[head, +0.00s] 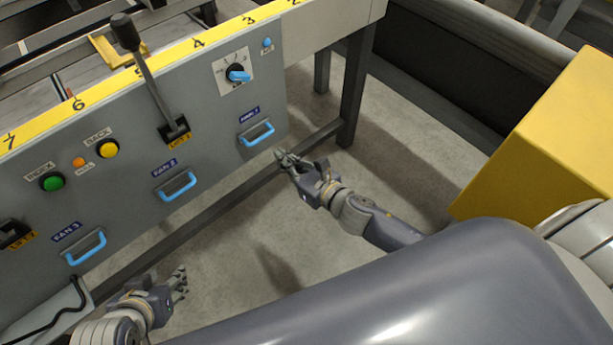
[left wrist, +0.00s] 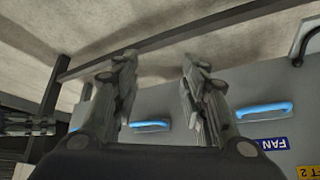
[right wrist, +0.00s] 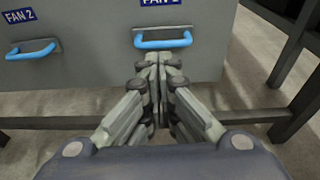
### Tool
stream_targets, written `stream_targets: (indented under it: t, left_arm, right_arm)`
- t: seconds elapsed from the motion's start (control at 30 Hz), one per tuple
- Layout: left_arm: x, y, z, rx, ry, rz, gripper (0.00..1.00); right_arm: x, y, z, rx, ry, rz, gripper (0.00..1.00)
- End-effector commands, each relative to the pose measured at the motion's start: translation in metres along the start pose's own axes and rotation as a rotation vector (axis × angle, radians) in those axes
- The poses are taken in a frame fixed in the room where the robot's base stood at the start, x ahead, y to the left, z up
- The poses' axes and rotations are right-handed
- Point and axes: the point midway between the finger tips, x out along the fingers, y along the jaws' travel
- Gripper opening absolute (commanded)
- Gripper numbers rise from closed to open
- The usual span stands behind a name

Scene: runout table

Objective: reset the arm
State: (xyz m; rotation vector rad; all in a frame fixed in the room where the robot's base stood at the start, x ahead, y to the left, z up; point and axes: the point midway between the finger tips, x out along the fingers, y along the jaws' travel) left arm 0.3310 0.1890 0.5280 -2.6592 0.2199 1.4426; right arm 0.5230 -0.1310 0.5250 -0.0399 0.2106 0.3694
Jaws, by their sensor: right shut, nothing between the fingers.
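My right gripper (head: 283,157) is shut and empty, just below and to the right of the blue FAN 1 handle (head: 257,134) on the grey panel (head: 215,140). In the right wrist view its closed fingertips (right wrist: 158,60) lie just under that handle (right wrist: 163,40); I cannot tell whether they touch it. My left gripper (head: 178,282) is low at the bottom left, in front of the panel. In the left wrist view its fingers (left wrist: 157,70) stand apart with nothing between them.
The panel also carries the blue FAN 2 handle (head: 177,187), the FAN 3 handle (head: 86,248), a black lever (head: 148,80), a blue knob (head: 238,75) and buttons. A dark frame leg (head: 355,90) stands behind my right gripper. A yellow box (head: 550,140) is at right.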

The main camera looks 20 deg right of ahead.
Motion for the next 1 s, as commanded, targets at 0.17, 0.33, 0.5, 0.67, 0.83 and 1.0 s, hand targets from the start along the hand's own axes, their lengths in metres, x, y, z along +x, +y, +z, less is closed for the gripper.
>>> stream_targets:
  t: [0.17, 0.33, 0.5, 0.67, 0.83, 1.0]
  left_arm:
    - [-0.006, -0.003, 0.022, -0.003, -0.099, -0.005, 0.4]
    - [-0.009, -0.004, 0.034, -0.005, -0.147, -0.008, 0.4]
    - [-0.01, -0.004, 0.038, -0.005, -0.164, -0.008, 0.4]
    - [-0.011, -0.004, 0.039, -0.006, -0.169, -0.009, 0.4]
    - [-0.011, -0.004, 0.039, -0.005, -0.17, -0.008, 0.4]
    - [-0.011, -0.004, 0.039, -0.005, -0.169, -0.008, 0.4]
  right_arm:
    - [-0.035, -0.001, -0.001, 0.0, 0.003, -0.002, 0.0]
    - [-0.058, -0.001, -0.001, -0.001, 0.002, -0.002, 0.0]
    - [-0.07, -0.001, 0.0, -0.001, 0.0, -0.002, 0.0]
    - [-0.073, -0.001, 0.0, -0.001, -0.001, -0.002, 0.0]
    - [-0.073, -0.002, 0.001, 0.024, 0.0, -0.013, 0.0]
    - [-0.077, -0.02, 0.008, 0.33, 0.005, -0.132, 0.0]
